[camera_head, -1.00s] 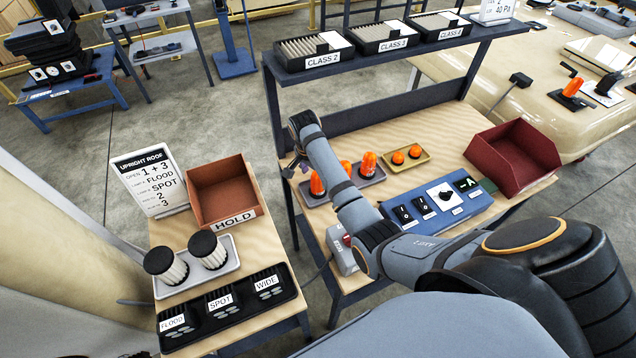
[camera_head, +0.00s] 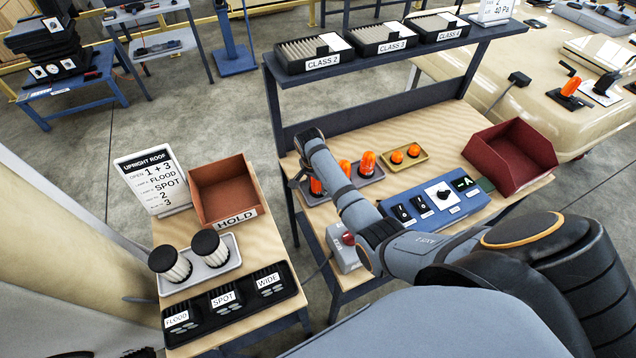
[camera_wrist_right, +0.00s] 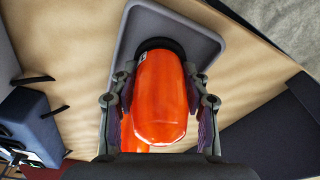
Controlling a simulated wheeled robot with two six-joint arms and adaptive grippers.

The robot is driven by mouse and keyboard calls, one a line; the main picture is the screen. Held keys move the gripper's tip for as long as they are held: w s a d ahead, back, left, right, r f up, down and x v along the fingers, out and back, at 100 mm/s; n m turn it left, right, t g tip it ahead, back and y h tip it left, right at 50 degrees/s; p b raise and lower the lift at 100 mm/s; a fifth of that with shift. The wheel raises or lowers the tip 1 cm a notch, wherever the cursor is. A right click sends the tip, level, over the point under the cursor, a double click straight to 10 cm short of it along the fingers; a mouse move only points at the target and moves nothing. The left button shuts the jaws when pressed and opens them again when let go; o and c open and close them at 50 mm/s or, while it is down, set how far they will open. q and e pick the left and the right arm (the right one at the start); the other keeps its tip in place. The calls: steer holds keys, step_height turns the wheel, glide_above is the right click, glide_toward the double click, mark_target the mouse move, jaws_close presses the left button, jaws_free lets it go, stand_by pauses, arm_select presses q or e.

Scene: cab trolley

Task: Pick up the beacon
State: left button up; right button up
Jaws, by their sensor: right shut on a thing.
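My right gripper (camera_head: 299,180) reaches from the right over the grey tray (camera_head: 372,180) on the wooden bench. In the right wrist view its two fingers (camera_wrist_right: 160,100) are closed on the sides of an orange beacon (camera_wrist_right: 160,95) with a dark base. The beacon is at or just above the grey tray (camera_wrist_right: 130,45); I cannot tell if it touches. In the head view this beacon (camera_head: 316,187) shows partly beside my arm. Two more orange beacons, one (camera_head: 345,167) and another (camera_head: 368,162), stand in the same tray. My left gripper is not in view.
A yellow tray (camera_head: 419,163) holds two low orange lamps. A blue switch panel (camera_head: 432,208), a dark red bin (camera_head: 512,157) and a grey box with a red button (camera_head: 345,255) are nearby. A shelf (camera_head: 290,82) with several black boxes stands behind. A brown HOLD bin (camera_head: 222,188) is left.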

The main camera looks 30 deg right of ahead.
steer(key=shift+c, duration=0.9)
steer(key=shift+r, duration=0.1)
steer(key=shift+r, duration=0.2)
step_height(320, 180, up, 3)
steer(key=shift+w+f, duration=0.1)
steer(key=shift+f, duration=0.05)
steer(key=s+d+r+p, duration=0.1)
steer(key=s+d+r, duration=0.2)
steer(key=s+r, duration=0.6)
steer(key=s, duration=0.4)
steer(key=shift+s+d+r, duration=0.3)
steer(key=shift+s+r, duration=0.05)
